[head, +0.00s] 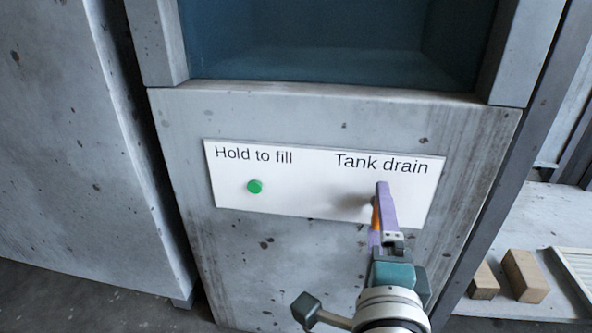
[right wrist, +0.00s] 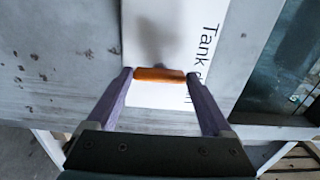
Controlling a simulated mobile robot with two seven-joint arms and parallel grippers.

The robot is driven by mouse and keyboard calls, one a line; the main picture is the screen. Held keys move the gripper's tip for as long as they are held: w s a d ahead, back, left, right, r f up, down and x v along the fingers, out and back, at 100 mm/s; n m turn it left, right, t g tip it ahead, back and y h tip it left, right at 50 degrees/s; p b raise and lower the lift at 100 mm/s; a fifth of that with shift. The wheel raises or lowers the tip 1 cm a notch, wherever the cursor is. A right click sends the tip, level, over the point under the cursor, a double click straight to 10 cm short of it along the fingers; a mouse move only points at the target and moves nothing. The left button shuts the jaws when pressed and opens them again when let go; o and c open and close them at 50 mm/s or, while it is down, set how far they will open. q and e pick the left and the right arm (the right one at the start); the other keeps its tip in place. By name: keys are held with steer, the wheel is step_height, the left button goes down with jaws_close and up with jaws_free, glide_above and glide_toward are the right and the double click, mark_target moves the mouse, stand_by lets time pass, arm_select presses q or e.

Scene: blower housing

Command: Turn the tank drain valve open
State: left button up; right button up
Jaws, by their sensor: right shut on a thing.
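The tank drain valve's orange handle (head: 376,216) is under the "Tank drain" label on the white panel (head: 310,198). It is mostly hidden behind my gripper in the head view. My right gripper (head: 382,206) is shut on the handle, with its purple fingers pointing at the panel. My left gripper is not in view.
A green button (head: 255,187) sits under "Hold to fill" on the same panel. The panel is on a grey, speckled housing (head: 290,265) below a blue tank (head: 330,45). Wooden blocks (head: 524,276) lie on a shelf at the right. A grey cabinet (head: 75,150) stands left.

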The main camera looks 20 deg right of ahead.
steer(key=o, duration=1.1)
steer(key=shift+o, duration=0.2)
steer(key=shift+s, duration=0.1)
steer(key=p+v, duration=0.2)
steer(key=v, duration=0.7)
steer(key=shift+s+a, duration=0.25)
steer(key=shift+s, duration=0.1)
steer(key=shift+r, duration=0.1)
